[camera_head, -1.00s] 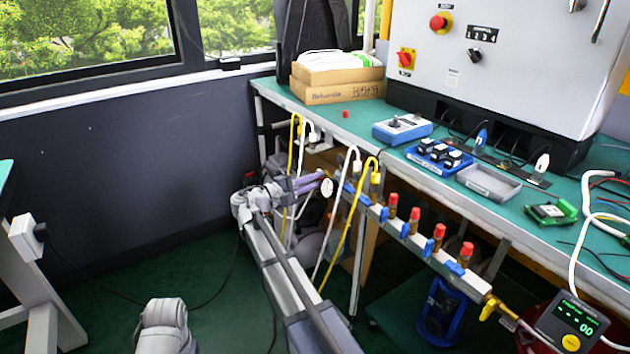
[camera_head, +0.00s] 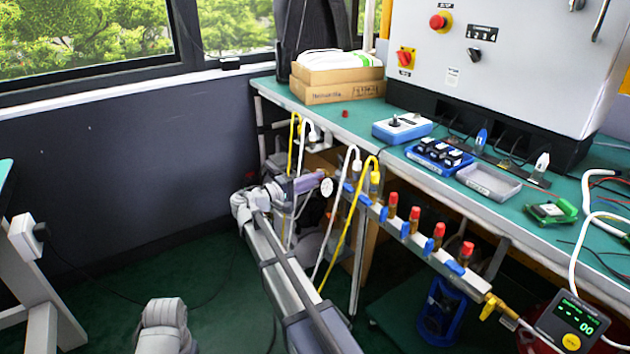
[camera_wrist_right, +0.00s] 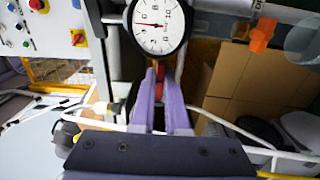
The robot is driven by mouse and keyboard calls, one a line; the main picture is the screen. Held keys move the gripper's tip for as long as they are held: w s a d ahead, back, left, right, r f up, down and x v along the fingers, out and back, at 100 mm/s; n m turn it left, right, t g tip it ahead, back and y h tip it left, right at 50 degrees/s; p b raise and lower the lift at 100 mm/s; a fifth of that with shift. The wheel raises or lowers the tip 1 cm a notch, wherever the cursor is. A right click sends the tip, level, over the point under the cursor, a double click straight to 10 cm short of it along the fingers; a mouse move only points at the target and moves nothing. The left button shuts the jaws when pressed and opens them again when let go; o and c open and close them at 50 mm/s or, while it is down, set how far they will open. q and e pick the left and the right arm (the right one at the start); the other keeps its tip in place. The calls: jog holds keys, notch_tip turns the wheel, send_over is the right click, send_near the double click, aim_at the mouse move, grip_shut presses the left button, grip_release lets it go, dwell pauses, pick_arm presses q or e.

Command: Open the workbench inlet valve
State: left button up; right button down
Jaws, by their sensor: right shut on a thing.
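My right gripper (camera_head: 316,182), with purple fingers, is at the left end of the valve manifold under the workbench. In the right wrist view its two fingers (camera_wrist_right: 160,84) are closed around a narrow red handle, which I take to be the inlet valve handle (camera_wrist_right: 160,75). Most of the handle is hidden between the fingers. A round white pressure gauge (camera_wrist_right: 157,26) is just beyond the fingertips, its needle pointing left; the gauge also shows in the head view (camera_head: 327,187).
The manifold (camera_head: 420,241) runs to the lower right with several red-capped fittings and blue handles. White and yellow hoses (camera_head: 345,235) hang close to my right gripper. The green workbench (camera_head: 350,122) edge is above. Cardboard boxes (camera_wrist_right: 250,75) show in the wrist view.

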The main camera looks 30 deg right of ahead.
jog(key=c, duration=0.9)
grip_release()
jog(key=shift+s+a, duration=0.2)
jog(key=shift+a, duration=1.75)
jog(key=shift+s+a, duration=0.15)
jog(key=shift+a, duration=1.8)
